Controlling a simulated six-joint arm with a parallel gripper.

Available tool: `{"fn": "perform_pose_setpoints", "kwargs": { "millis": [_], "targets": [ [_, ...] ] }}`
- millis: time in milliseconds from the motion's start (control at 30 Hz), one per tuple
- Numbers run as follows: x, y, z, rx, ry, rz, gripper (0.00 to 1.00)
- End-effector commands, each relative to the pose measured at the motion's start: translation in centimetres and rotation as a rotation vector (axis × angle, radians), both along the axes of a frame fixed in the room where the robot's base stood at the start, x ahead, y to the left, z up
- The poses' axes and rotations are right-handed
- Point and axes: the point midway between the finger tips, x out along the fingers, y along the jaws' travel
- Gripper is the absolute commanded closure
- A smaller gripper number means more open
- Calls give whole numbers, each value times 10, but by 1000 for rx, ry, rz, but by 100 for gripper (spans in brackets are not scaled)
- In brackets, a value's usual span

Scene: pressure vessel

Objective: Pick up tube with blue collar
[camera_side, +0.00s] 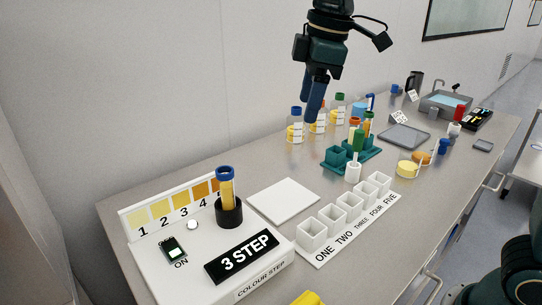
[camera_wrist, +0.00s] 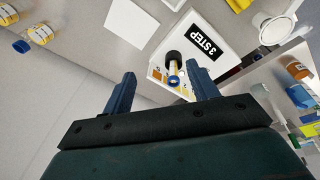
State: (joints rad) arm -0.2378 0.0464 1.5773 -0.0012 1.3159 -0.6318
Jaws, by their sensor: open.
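The tube with the blue collar (camera_side: 226,187) stands upright in a black holder (camera_side: 229,212) on the white colour-step panel (camera_side: 200,255). It holds yellow liquid. In the wrist view the tube (camera_wrist: 173,79) shows between my two fingers, farther off, beside the black "3 STEP" label (camera_wrist: 207,46). My gripper (camera_side: 311,100) is open and empty, raised above the bench, well up and to the right of the tube in the side view. In the wrist view my gripper (camera_wrist: 161,80) has its fingers spread apart and nothing between them at the tips.
A white square plate (camera_side: 283,201) lies right of the panel. A row of white cups (camera_side: 342,215) and a green rack (camera_side: 352,156) with tubes stand farther right. Bottles (camera_side: 296,125) stand near the wall. A grey tray (camera_side: 404,137) lies beyond the rack.

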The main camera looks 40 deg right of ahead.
Motion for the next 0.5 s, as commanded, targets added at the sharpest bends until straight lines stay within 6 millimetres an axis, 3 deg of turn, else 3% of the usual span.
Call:
{"fn": "perform_pose_setpoints", "kwargs": {
  "millis": [200, 500],
  "targets": [
    [42, 34, -8, -38, 55, 180, 41],
    [87, 83, -31, -80, 125, 426, 41]
  ]
}}
